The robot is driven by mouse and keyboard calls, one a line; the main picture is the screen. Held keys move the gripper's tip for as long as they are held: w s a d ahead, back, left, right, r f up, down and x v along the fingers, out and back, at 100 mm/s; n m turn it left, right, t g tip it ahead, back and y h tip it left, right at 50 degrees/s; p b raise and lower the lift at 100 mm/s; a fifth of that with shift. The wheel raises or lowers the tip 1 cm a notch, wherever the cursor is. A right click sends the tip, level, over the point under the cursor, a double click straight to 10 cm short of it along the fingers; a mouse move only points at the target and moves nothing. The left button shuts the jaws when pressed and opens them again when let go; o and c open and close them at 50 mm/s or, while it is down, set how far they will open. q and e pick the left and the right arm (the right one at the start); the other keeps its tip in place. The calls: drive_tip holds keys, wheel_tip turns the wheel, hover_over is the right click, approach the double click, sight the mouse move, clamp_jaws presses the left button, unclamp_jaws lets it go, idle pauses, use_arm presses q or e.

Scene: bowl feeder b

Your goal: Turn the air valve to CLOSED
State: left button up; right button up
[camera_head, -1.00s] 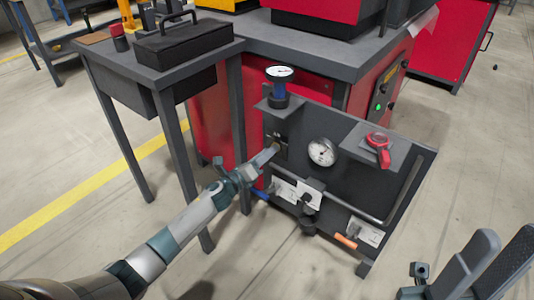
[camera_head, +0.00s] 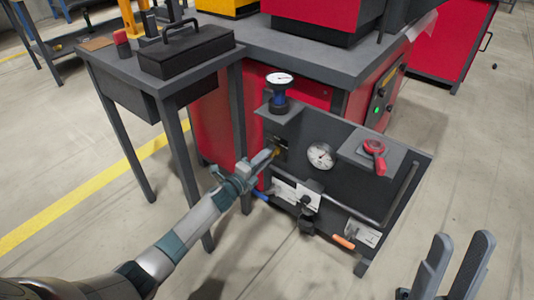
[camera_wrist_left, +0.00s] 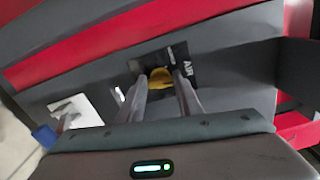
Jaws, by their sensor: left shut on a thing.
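The air valve is a yellow knob (camera_wrist_left: 160,77) on the dark panel, beside a label reading AIR, in the left wrist view. In the head view only a small yellow bit of it (camera_head: 276,152) shows past my fingers. My left gripper (camera_wrist_left: 163,90) has one finger on each side of the knob and is shut on it. In the head view my left gripper (camera_head: 266,158) reaches the panel's left part from the lower left. Which way the knob points is hard to tell. My right gripper (camera_head: 461,243) is open and empty at the lower right, away from the panel.
The panel (camera_head: 345,184) carries a round gauge (camera_head: 321,156), a blue-bodied dial unit (camera_head: 278,93), a red part on a shelf (camera_head: 375,152), a blue lever (camera_head: 260,195) and an orange lever (camera_head: 343,242). A side table (camera_head: 208,60) with a black toolbox (camera_head: 186,48) stands left. Floor is clear at right.

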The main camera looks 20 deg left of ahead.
use_arm(q)
drive_tip(key=shift+f+n+p, duration=0.15)
drive_tip(key=shift+n+p, duration=1)
drive_tip(key=shift+n, duration=1.65)
drive_tip(key=shift+f+n+p, duration=0.1)
drive_tip(key=shift+n+p, duration=1)
drive_tip(key=shift+n, duration=1.7)
use_arm(e)
drive_tip(key=w+a+f+m+g+h, duration=0.1)
drive_tip(key=a+f+g+h, duration=0.2)
drive_tip(key=a+f+g, duration=0.2)
drive_tip(key=shift+w+a+f+g, duration=0.4)
drive_tip(key=shift+f+g, duration=0.3)
drive_tip(key=shift+f, duration=0.9)
use_arm(q)
drive_tip(key=o, duration=1)
drive_tip(key=shift+o, duration=0.2)
use_arm(e)
drive_tip(key=shift+f, duration=0.1)
use_arm(q)
drive_tip(key=shift+s, duration=0.1)
drive_tip(key=p+v, duration=0.3)
drive_tip(key=v, duration=1.4)
drive_tip(key=shift+s+p, duration=0.15)
drive_tip(key=shift+p, duration=0.15)
use_arm(e)
drive_tip(key=w+f+g+h, duration=0.2)
drive_tip(key=w+f+g, duration=0.2)
drive_tip(key=f+g, duration=0.3)
drive_tip(key=shift+f, duration=2.05)
